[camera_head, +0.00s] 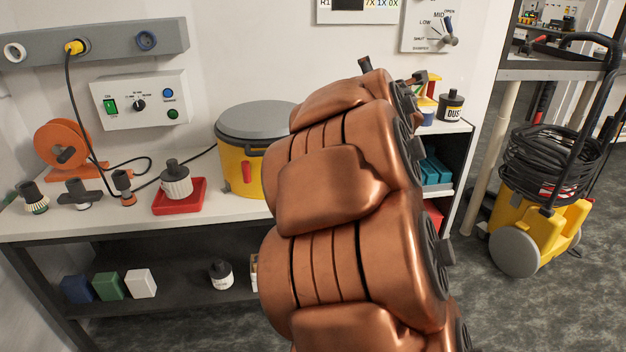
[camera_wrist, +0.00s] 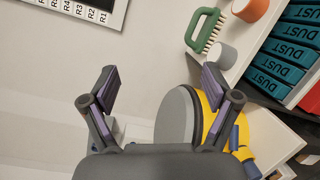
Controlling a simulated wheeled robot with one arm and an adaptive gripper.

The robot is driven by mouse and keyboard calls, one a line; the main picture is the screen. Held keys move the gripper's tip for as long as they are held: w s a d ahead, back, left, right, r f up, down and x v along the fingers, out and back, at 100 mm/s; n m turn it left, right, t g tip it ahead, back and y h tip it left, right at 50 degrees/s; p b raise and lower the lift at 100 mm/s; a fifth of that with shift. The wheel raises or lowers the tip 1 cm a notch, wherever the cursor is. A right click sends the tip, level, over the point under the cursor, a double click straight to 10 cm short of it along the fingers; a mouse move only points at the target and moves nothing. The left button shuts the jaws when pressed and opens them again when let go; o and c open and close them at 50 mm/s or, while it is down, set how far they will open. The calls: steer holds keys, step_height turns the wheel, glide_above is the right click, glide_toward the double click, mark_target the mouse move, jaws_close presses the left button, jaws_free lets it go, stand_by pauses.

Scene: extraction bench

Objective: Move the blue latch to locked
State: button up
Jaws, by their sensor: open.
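The yellow drum with a grey lid stands on the bench in the head view (camera_head: 240,158), with a red latch (camera_head: 246,172) on its front. In the wrist view, which is turned sideways, the drum (camera_wrist: 211,112) lies beyond my right-hand finger. A blue part (camera_wrist: 233,138) on the drum's yellow side looks like the blue latch; its position is too small to tell. In the head view my copper arm hides the drum's right side, and I see no blue latch there. My gripper (camera_wrist: 158,76) is open and empty, its two fingers apart, with the pale wall between them.
A red tray (camera_head: 198,203) with a grey-white canister stands left of the drum. A cable runs from the wall rail (camera_head: 110,42) across the bench. In the wrist view, teal boxes (camera_wrist: 283,62), a green brush (camera_wrist: 203,30) and cups are at the upper right.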

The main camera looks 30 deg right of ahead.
steer(key=w+f+n+t+y+b, duration=0.5)
steer(key=w+f+n+y+b, duration=0.25)
steer(key=f+n, duration=0.55)
steer(key=s+a+f+n+g+y+b, duration=0.2)
steer(key=a+f+n+y+b, duration=0.45)
steer(key=f+n+y, duration=0.45)
steer(key=shift+n+h, duration=0.4)
steer(key=shift+h, duration=0.35)
steer(key=shift+d+f+b+x, duration=0.15)
steer(key=shift+b+x, duration=0.1)
steer(key=shift+x, duration=0.8)
steer(key=shift+f+b+x, duration=0.1)
steer(key=shift+b+x, duration=0.1)
steer(key=shift+x, duration=0.9)
steer(key=shift+d+f+b+x, duration=0.15)
steer(key=shift+b+x, duration=0.1)
steer(key=shift+x, duration=0.8)
steer(key=shift+w, duration=0.15)
steer(key=c, duration=1.2)
steer(key=shift+o, duration=0.2)
